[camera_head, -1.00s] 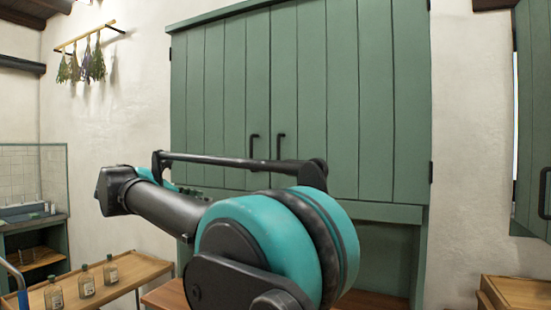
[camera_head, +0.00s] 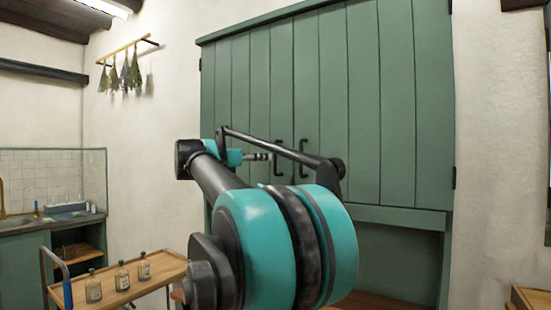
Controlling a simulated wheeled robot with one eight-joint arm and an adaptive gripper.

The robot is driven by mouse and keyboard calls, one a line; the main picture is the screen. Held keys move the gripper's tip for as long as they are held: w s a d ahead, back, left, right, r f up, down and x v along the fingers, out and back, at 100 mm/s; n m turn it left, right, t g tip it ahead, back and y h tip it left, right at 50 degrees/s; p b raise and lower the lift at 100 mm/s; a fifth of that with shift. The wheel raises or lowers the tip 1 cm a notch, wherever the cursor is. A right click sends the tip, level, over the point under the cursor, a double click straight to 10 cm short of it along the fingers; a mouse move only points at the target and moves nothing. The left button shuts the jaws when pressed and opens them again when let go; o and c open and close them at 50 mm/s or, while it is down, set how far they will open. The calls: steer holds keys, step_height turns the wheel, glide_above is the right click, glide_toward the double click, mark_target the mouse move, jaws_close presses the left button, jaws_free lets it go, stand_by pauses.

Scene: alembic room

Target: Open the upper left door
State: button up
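The upper left door (camera_head: 240,90) of the tall green cabinet is made of vertical planks and looks shut. Its dark handle (camera_head: 279,145) is by the seam with the upper right door (camera_head: 385,110), which also looks shut and has its own dark handle (camera_head: 303,145). My gripper (camera_head: 268,157) shows small beyond my arm, just left of the left door's handle in the picture. Whether it touches the handle I cannot tell. Its fingers are too small to read as open or shut. My arm hides the lower part of the doors.
A wooden trolley (camera_head: 165,270) with several labelled bottles (camera_head: 122,277) stands at the lower left. A sink counter (camera_head: 30,222) is at the far left. An open recess (camera_head: 395,262) lies under the cabinet doors. Dried herbs (camera_head: 125,72) hang on the wall.

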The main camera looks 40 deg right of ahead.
mark_target(275, 156)
steer(key=d, duration=0.2)
steer(key=w+d, duration=0.1)
steer(key=d, duration=0.4)
steer(key=shift+w+d, duration=0.3)
steer(key=shift+d, duration=0.05)
jaws_close()
